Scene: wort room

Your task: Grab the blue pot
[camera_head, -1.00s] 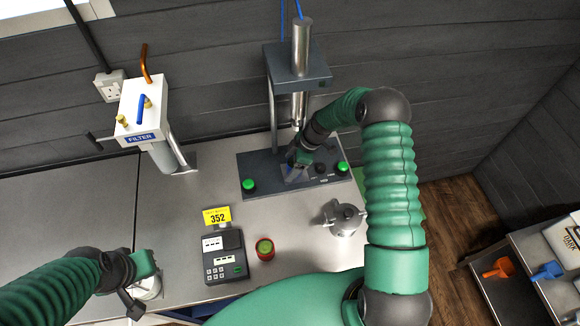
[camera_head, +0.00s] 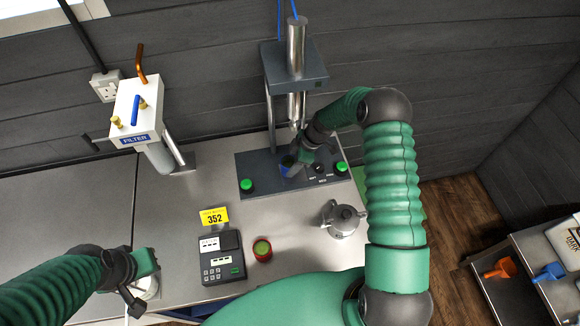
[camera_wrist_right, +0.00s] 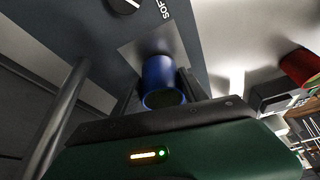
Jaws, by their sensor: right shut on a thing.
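The blue pot (camera_wrist_right: 160,75) is a small cylinder that stands between the fingers of my right gripper (camera_wrist_right: 162,92) in the right wrist view. In the head view the blue pot (camera_head: 287,165) shows partly at the press base, beside the right gripper (camera_head: 296,165), which hides much of it. The right gripper is shut on the pot. My left gripper (camera_head: 138,290) is at the lower left over a light-coloured object, and its fingers do not show clearly.
The press (camera_head: 296,65) rises behind the right gripper, with green buttons on its base (camera_head: 262,176). A metal vessel (camera_head: 341,218), a red pot (camera_head: 262,249) and a keypad device (camera_head: 221,258) stand in front. The filter unit (camera_head: 140,110) is at left.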

